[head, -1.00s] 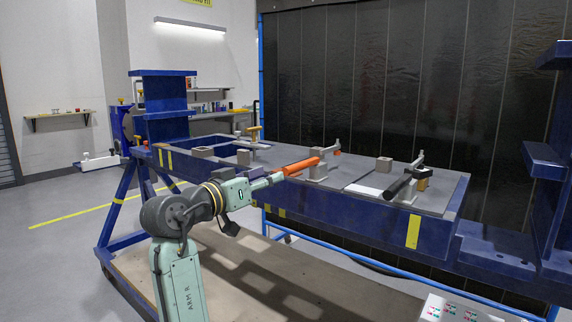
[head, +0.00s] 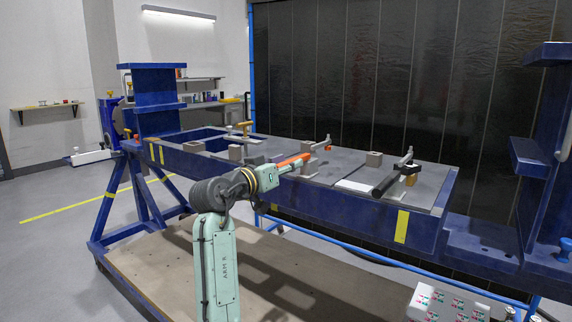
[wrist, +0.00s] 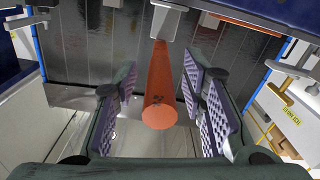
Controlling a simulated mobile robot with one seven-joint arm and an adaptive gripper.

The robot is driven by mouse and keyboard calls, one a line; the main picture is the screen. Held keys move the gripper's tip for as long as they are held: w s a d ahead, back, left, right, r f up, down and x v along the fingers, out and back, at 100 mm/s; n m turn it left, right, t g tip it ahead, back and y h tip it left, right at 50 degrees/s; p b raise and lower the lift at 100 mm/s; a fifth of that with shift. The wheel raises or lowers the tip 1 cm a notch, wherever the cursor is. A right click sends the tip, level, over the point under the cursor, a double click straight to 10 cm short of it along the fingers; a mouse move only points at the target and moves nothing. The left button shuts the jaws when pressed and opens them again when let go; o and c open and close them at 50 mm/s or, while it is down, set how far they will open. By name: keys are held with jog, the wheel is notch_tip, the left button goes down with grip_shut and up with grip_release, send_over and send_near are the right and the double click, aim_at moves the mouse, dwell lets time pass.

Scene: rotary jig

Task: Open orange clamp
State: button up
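The orange clamp's long handle (head: 293,161) points toward my arm over the front edge of the jig table, and its grey body (head: 309,167) is fixed on the table. In the wrist view the orange handle (wrist: 161,85) lies between my two fingers, its round end facing the camera. My gripper (wrist: 162,100) is open, with ridged pads on both sides of the handle and visible gaps to each. In the head view my gripper (head: 284,167) is at the handle's near end; its fingers are too small to read there.
A black-handled clamp (head: 389,181) stands to the right on the blue jig table (head: 345,215). A button panel (head: 450,302) is at the lower right.

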jog(key=shift+c, duration=0.4)
grip_shut()
dwell(0.4)
